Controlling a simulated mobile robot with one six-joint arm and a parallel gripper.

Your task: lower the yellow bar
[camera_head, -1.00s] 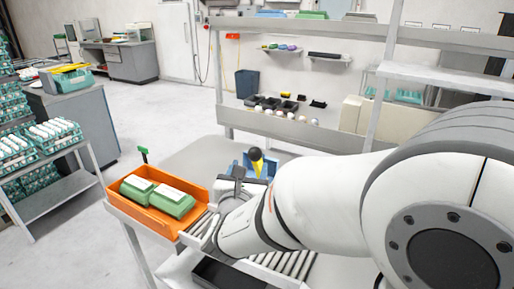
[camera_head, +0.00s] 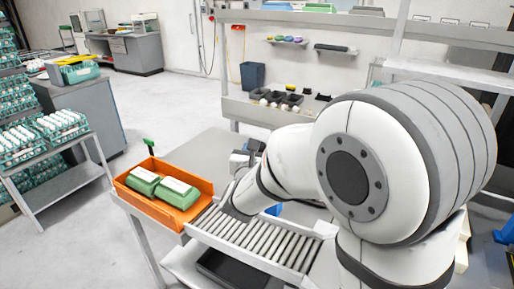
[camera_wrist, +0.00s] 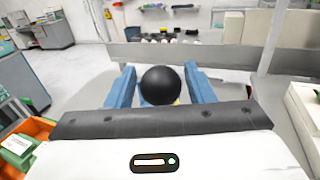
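A round black knob (camera_wrist: 160,85) is in the middle of the wrist view. A small piece of the yellow bar (camera_wrist: 177,102) shows just below it, and the rest of the bar is hidden behind the knob. My gripper (camera_wrist: 161,78) has its two blue fingers apart, one to each side of the knob. I cannot tell whether either finger touches the knob or bar. In the head view my arm covers most of the gripper and the bar.
An orange tray (camera_head: 150,212) with green cartons (camera_head: 175,192) stands left of my arm. A roller conveyor (camera_head: 255,240) runs beside it, with a black bin (camera_head: 235,270) below. A grey shelf rail (camera_wrist: 190,52) lies behind the knob.

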